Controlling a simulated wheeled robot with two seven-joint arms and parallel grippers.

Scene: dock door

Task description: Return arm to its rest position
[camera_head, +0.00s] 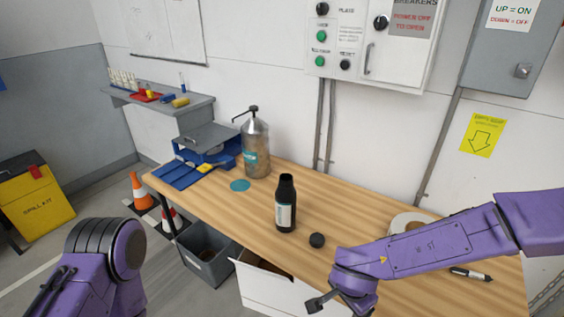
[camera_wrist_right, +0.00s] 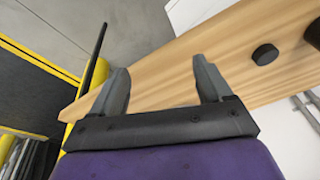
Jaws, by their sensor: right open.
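My right arm (camera_head: 430,248) reaches in from the right across the front of the wooden workbench (camera_head: 240,210). My right gripper (camera_wrist_right: 163,85) is open, with nothing between its two grey fingers. In the head view it is partly hidden behind its own wrist, near the bench's front edge. A dark bottle (camera_head: 286,208) with a pale label stands upright on the bench. A black cap (camera_head: 317,240) lies beside it, apart from my right gripper; it also shows in the right wrist view (camera_wrist_right: 265,54). My left arm (camera_head: 105,255) is at the lower left; its gripper is out of view.
A metal pump bottle (camera_head: 256,150), a teal disc (camera_head: 240,185) and a blue tray (camera_head: 180,174) are at the bench's far left. A tape roll (camera_head: 408,222) and a marker (camera_head: 470,273) lie by my right arm. A grey bin (camera_head: 206,262) and white box (camera_head: 275,289) stand below.

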